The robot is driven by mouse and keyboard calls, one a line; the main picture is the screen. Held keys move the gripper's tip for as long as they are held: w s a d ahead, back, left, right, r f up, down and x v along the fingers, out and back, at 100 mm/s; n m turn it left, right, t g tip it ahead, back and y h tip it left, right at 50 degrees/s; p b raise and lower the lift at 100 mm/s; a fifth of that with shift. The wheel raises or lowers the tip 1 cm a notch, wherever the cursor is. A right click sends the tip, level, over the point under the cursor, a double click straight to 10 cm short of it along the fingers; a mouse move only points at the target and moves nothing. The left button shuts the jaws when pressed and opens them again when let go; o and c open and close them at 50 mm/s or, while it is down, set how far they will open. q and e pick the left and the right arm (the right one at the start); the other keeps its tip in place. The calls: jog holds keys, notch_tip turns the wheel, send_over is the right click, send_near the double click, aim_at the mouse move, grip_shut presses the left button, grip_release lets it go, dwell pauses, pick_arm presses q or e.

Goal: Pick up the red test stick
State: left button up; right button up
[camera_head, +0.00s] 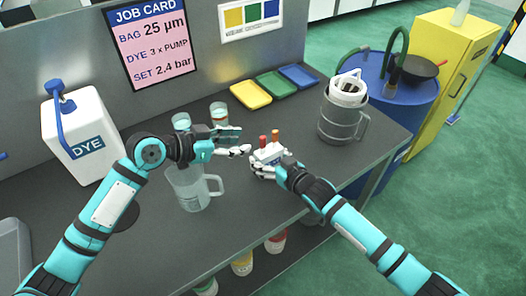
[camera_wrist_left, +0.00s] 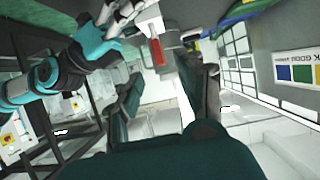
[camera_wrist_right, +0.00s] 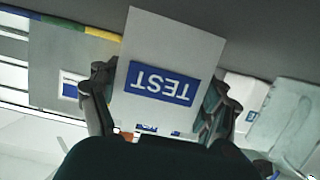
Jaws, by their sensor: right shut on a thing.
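The red test stick (camera_head: 262,140) stands upright in a white box marked TEST (camera_head: 268,155), beside an orange stick (camera_head: 275,136). My right gripper (camera_head: 276,168) is shut on this box; the upside-down TEST label fills the middle of the right wrist view (camera_wrist_right: 162,83) with a finger on each side. My left gripper (camera_head: 243,142) is open and empty, just left of the red stick. In the left wrist view the red stick (camera_wrist_left: 157,52) shows ahead, between the two spread fingers (camera_wrist_left: 160,85). I see no contact with it.
A clear jug (camera_head: 190,188) stands below my left gripper, with two small cups (camera_head: 218,113) behind. A white DYE can (camera_head: 80,135) is at the left. Yellow, green and blue trays (camera_head: 275,84) lie along the back. A grey jug (camera_head: 342,120) stands at the right.

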aim_at(260, 138)
pick_arm(q)
jog(key=x, duration=0.7)
jog(key=shift+d+r, duration=0.3)
jog(key=shift+d, duration=0.05)
grip_shut()
